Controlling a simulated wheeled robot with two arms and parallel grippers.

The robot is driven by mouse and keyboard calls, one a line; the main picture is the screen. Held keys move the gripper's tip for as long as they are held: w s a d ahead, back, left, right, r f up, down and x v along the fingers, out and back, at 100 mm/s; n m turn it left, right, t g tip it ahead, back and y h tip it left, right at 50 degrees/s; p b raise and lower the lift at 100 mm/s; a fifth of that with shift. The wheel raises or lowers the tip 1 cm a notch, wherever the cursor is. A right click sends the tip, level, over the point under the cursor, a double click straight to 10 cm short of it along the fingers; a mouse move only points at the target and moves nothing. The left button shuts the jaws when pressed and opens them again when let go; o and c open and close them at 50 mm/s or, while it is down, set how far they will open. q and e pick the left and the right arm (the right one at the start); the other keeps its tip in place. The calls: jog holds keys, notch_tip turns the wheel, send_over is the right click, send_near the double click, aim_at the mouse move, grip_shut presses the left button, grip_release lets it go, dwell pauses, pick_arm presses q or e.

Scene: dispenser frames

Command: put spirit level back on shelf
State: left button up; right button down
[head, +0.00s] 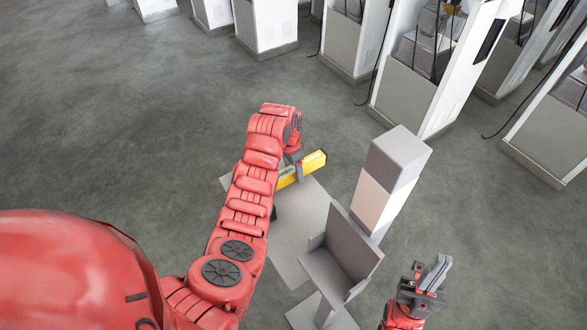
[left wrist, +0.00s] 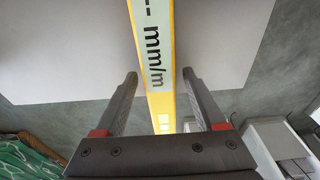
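The yellow spirit level (head: 314,162) shows in the head view just beyond my left arm, over a pale grey flat panel (head: 303,215). My left gripper (head: 297,172) is at the level, partly hidden by my own arm. In the left wrist view the level (left wrist: 158,60), marked "mm/m", runs between the two fingers of my left gripper (left wrist: 161,76). The fingers are spread, with a narrow gap on each side of it. I cannot tell whether the level touches the pale surface behind it. My right gripper (head: 430,272) is empty at lower right. No shelf is clearly recognisable.
A grey open-fronted holder (head: 340,258) and a tall grey and cream block (head: 386,180) stand right of the panel. White dispenser cabinets (head: 415,85) with hanging hoses line the back. The grey floor at left is clear.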

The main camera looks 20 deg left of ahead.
aim_at(291, 170)
pick_arm(q)
jog(key=shift+r, duration=0.55)
jog(key=shift+a+r+b, duration=0.1)
jog(key=shift+r+b, duration=0.35)
jog(key=shift+r, duration=0.25)
jog(key=r+p, duration=0.1)
jog(key=r, duration=0.1)
jog(key=r+p, duration=0.1)
jog(key=r, duration=0.2)
jog(key=r+p, duration=0.2)
jog(key=shift+s+a+r, duration=0.2)
jog(key=shift+s+r, duration=0.1)
jog(key=shift+s, duration=0.1)
jog(key=shift+s+a+r+p, duration=0.1)
jog(key=shift+r+p, duration=0.25)
jog(key=shift+r, duration=0.7)
